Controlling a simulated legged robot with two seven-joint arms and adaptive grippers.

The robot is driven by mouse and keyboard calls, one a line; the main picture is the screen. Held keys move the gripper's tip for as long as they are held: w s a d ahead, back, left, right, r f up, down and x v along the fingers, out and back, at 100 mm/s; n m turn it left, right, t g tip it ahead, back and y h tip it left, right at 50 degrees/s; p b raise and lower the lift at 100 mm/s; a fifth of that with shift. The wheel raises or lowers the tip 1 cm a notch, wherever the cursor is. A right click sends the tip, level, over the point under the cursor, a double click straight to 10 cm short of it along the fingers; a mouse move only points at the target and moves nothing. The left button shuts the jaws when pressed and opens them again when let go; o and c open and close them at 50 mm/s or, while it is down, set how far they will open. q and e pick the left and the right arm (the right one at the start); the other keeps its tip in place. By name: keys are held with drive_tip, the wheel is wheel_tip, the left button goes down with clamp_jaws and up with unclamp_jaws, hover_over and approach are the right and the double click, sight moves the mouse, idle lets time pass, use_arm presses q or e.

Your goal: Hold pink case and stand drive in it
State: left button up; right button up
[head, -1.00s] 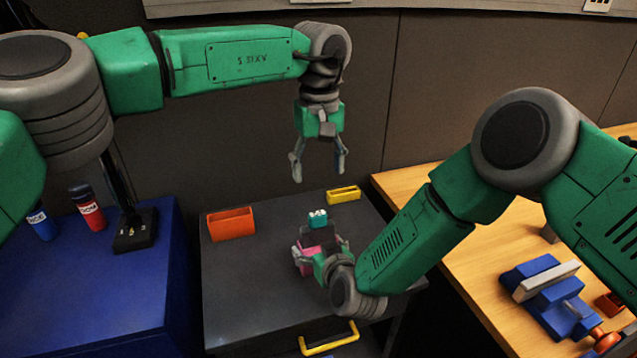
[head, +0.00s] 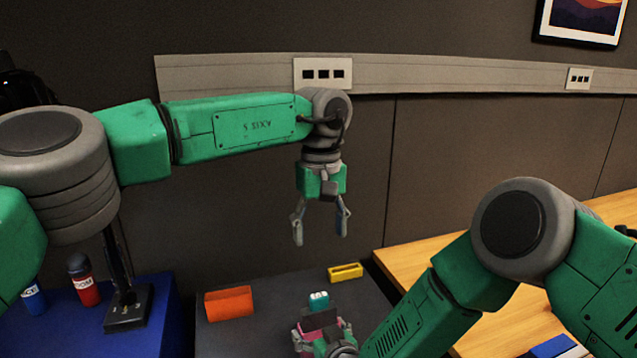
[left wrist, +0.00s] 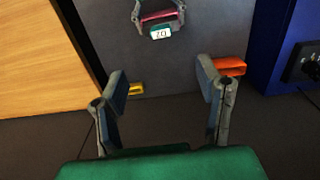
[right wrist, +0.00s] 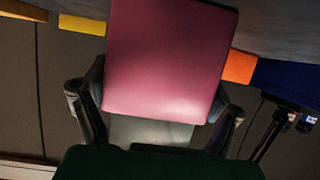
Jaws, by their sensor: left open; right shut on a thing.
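The pink case (right wrist: 170,60) is between the fingers of my right gripper (head: 323,333), which is shut on it. In the head view the case shows only in part, low over the dark cabinet top. A teal drive (head: 318,300) with white marks on top stands up at the far side of the case. The drive also shows in the left wrist view (left wrist: 161,31), right against the pink strip of the case. I cannot tell how deep it sits. My left gripper (head: 320,238) is open and empty, pointing down, above and beyond the drive.
On the dark cabinet top (head: 270,290) are an orange block-like holder (head: 229,303) at left and a yellow one (head: 345,272) at the back. A blue cabinet with a red bottle (head: 84,285) stands left. A wooden table (head: 420,255) is at right.

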use_arm(q)
wheel_tip(320, 180, up, 8)
drive_tip(key=shift+f, duration=0.25)
idle(0.5)
drive_tip(key=shift+w, duration=0.1)
use_arm(e)
drive_tip(key=o, duration=1.1)
drive_tip(key=v, duration=1.2)
drive_tip(key=shift+f, duration=0.1)
drive_tip(key=shift+d, duration=0.1)
